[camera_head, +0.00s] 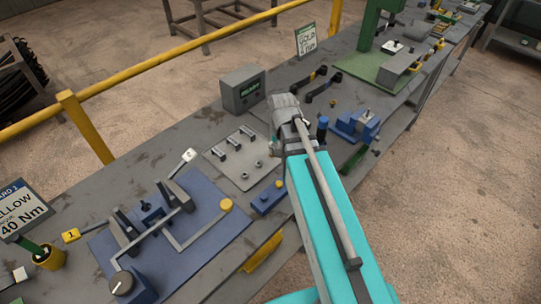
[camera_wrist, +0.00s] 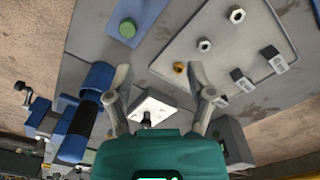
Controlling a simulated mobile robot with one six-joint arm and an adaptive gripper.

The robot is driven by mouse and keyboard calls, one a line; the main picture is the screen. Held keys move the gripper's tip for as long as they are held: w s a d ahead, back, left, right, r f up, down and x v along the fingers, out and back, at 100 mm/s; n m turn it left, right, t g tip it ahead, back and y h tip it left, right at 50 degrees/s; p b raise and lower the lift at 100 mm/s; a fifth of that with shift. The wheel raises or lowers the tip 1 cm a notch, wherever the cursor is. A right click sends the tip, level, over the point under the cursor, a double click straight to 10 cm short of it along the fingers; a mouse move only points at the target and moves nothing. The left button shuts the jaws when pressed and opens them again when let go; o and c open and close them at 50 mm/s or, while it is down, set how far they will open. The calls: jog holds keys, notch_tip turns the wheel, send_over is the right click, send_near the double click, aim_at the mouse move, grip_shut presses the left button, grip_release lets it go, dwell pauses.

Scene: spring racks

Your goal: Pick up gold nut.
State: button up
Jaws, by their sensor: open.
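The gold nut (camera_wrist: 179,67) is a small brass-coloured ring in the wrist view, near the edge of a grey plate (camera_wrist: 215,70). My gripper (camera_wrist: 159,73) is open and empty. The nut appears between its fingertips in the picture, closer to the right one; the height gap is unclear. Two silver nuts, a nearer one (camera_wrist: 204,45) and a farther one (camera_wrist: 237,15), stand in line with it on the plate.
A blue block with a green button (camera_wrist: 127,28) and a blue fixture (camera_head: 357,125) are nearby. A grey display box (camera_head: 242,89) stands behind. A blue board with a clamp frame (camera_head: 165,235) lies to the left.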

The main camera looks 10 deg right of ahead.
jog(key=w+f+m+b, duration=0.1)
jog(key=w+m, duration=0.7)
jog(key=w, duration=0.5)
jog(key=shift+w+a, duration=0.15)
jog(key=shift+a, duration=0.05)
jog(key=shift+f, duration=0.3)
jog(key=b, duration=0.9)
send_over(272, 156)
jog(key=w, duration=0.1)
jog(key=f, duration=0.8)
jog(key=shift+w+a+f, duration=0.1)
jog(key=shift+w+f, duration=0.05)
jog(key=shift+w, duration=0.05)
jog(key=shift+f, duration=0.1)
jog(key=f+b, duration=0.3)
jog(key=shift+s+d+f, duration=0.2)
jog(key=shift+s, duration=0.05)
jog(key=shift+f+b, duration=0.8)
jog(key=shift+b, duration=0.2)
